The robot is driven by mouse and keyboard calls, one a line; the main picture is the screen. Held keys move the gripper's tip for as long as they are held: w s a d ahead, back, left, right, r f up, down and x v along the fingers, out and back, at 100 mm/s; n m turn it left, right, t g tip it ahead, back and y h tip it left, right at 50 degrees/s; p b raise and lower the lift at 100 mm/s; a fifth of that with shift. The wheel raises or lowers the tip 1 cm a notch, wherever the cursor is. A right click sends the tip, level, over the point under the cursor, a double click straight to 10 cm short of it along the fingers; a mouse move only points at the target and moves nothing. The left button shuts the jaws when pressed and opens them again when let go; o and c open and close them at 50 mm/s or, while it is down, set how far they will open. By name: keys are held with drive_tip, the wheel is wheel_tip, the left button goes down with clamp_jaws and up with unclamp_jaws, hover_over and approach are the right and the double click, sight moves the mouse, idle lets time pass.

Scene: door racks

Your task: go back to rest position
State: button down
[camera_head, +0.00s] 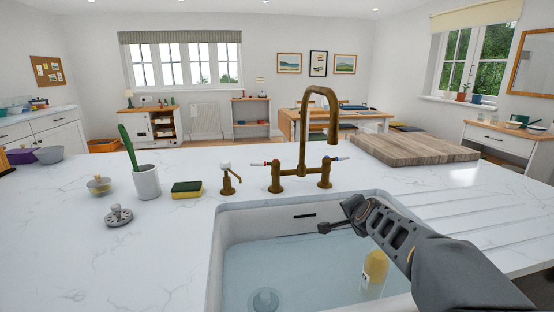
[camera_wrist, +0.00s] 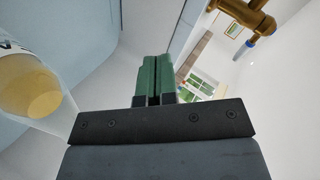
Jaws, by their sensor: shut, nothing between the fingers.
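My gripper (camera_head: 324,228) reaches in from the right over the sink (camera_head: 225,250), its tip near the back part of the basin. In the wrist view its green-padded fingers (camera_wrist: 157,80) are together with nothing between them. The sink holds clear bluish water. A bottle with a yellow-orange top (camera_head: 375,266) stands or floats in the sink below my arm. It also shows at the left of the wrist view (camera_wrist: 35,88).
A brass tap (camera_head: 303,140) rises behind the sink. A sponge (camera_head: 187,189), a white cup with a green-handled brush (camera_head: 147,181) and a metal strainer (camera_head: 118,215) are on the left counter. A wooden board (camera_head: 412,147) lies at the back right. The ribbed drainer at right is clear.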

drive_tip(key=s+a+r+n+g+p, duration=0.1)
drive_tip(key=s+a+n+g+p, duration=0.1)
drive_tip(key=s, duration=0.6)
drive_tip(key=s+a+r+n+g+p, duration=0.1)
drive_tip(key=s+a+n+g+p, duration=0.1)
drive_tip(key=s+n+g+p, duration=0.2)
drive_tip(key=s+a+r+n+g+p, duration=0.2)
drive_tip(key=s+n+p, duration=0.4)
drive_tip(key=s, duration=0.6)
drive_tip(key=shift+s+g+y+p, duration=0.3)
drive_tip(key=shift+g+y+p, duration=0.15)
drive_tip(key=shift+p, duration=0.35)
drive_tip(key=shift+n+t, duration=0.25)
drive_tip(key=shift+n, duration=0.35)
drive_tip(key=p+v, duration=0.2)
drive_tip(key=v, duration=0.1)
drive_tip(key=p+v, duration=0.2)
drive_tip(key=shift+s+a+r, duration=0.1)
drive_tip(key=shift+s+a, duration=0.2)
